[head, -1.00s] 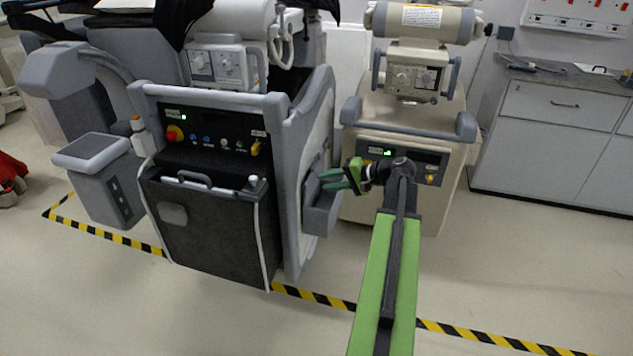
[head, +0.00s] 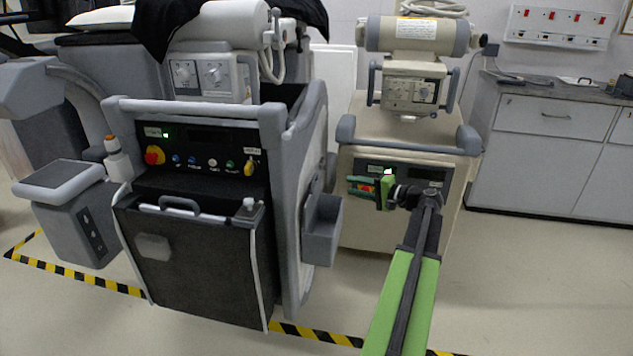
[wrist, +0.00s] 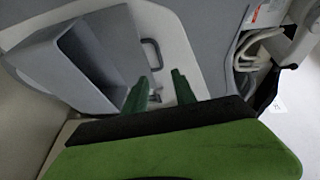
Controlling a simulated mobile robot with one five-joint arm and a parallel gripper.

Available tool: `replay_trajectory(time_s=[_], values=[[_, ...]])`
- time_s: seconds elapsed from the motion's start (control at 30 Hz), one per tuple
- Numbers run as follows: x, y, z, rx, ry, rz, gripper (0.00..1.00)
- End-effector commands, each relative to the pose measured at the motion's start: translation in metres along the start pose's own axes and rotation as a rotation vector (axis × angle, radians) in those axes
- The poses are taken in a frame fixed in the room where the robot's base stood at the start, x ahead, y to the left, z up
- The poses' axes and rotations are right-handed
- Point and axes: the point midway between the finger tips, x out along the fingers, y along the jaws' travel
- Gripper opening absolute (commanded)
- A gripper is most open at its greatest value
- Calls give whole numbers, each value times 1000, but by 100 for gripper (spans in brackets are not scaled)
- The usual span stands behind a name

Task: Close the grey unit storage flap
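The grey unit (head: 285,190) stands left of centre in the head view. Its black front flap (head: 200,275) has a grey handle (head: 180,205) along the top. The flap's top edge stands out from the unit, with a dark gap behind it, so it looks tilted open. My gripper (head: 360,186) is to the right of the grey unit, above and beyond its side bin, in front of the beige unit. In the wrist view my gripper (wrist: 160,92) has its two green fingers apart with nothing between them. They point at the unit's side panel.
A grey side bin (head: 322,232) sticks out from the grey unit's right side; it also shows in the wrist view (wrist: 60,70). A beige unit (head: 410,145) stands behind my gripper. A pedestal (head: 65,215) stands at left. Floor at right is clear.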

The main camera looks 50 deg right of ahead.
Motion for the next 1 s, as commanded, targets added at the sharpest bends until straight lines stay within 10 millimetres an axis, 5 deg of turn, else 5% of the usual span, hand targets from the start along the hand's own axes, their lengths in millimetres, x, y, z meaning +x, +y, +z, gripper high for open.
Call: replay_trajectory(time_s=[0.3, 0.5, 0.93, 1.0], values=[[87, 2, 3, -2, -9, 0, 33], [126, 1, 3, -2, -8, 0, 33], [142, -1, 5, -1, -7, 0, 33], [142, -1, 5, -1, -7, 0, 26]])
